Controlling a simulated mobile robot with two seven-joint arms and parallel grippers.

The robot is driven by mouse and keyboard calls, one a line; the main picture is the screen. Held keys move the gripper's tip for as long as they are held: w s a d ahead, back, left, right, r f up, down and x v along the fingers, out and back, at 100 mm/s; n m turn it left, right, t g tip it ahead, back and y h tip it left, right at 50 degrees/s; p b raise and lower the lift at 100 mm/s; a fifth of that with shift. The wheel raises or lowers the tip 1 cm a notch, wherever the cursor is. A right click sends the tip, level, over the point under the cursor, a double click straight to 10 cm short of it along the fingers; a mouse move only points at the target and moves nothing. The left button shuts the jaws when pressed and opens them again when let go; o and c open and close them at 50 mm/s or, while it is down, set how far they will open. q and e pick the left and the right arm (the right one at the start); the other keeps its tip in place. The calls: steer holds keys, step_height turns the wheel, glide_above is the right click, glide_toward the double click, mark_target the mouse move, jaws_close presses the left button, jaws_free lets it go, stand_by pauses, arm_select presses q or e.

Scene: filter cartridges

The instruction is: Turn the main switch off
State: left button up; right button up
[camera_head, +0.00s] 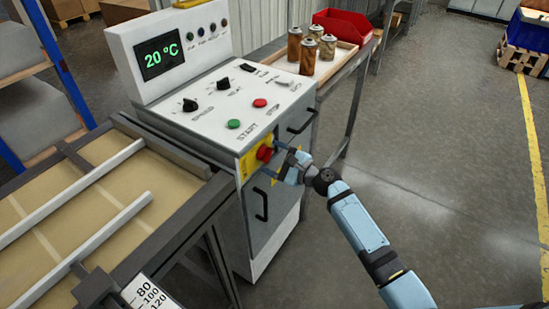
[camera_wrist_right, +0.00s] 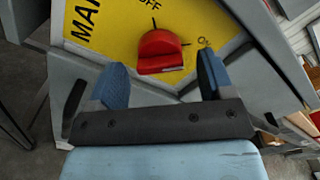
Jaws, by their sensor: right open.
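The main switch (camera_head: 264,153) is a red knob on a yellow plate on the front of the white and grey control cabinet. In the right wrist view the red knob (camera_wrist_right: 162,50) sits on the yellow plate (camera_wrist_right: 205,20), with "OFF" and "ON" marks partly in view. My right gripper (camera_head: 280,160) is at the switch; in the wrist view its blue fingers (camera_wrist_right: 163,80) are open, one on each side of the knob, with gaps to it. I cannot tell whether the fingertips reach past the knob's face. My left gripper is not in view.
The cabinet top has a green START button (camera_head: 234,124), a red STOP button (camera_head: 260,103) and black knobs. A display (camera_head: 160,57) reads 20 °C. A black handle (camera_head: 261,204) is below the switch. A conveyor (camera_head: 60,220) adjoins left; cartridges (camera_head: 308,56) stand behind. Floor at right is free.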

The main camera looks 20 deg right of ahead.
steer(key=c, duration=0.9)
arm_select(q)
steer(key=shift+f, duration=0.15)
arm_select(e)
steer(key=shift+f, duration=0.1)
arm_select(q)
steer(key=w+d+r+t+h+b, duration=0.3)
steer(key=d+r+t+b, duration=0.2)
steer(key=b, duration=0.8)
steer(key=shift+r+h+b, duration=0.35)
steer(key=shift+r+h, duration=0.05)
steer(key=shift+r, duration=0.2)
arm_select(e)
steer(key=shift+n, duration=9.1)
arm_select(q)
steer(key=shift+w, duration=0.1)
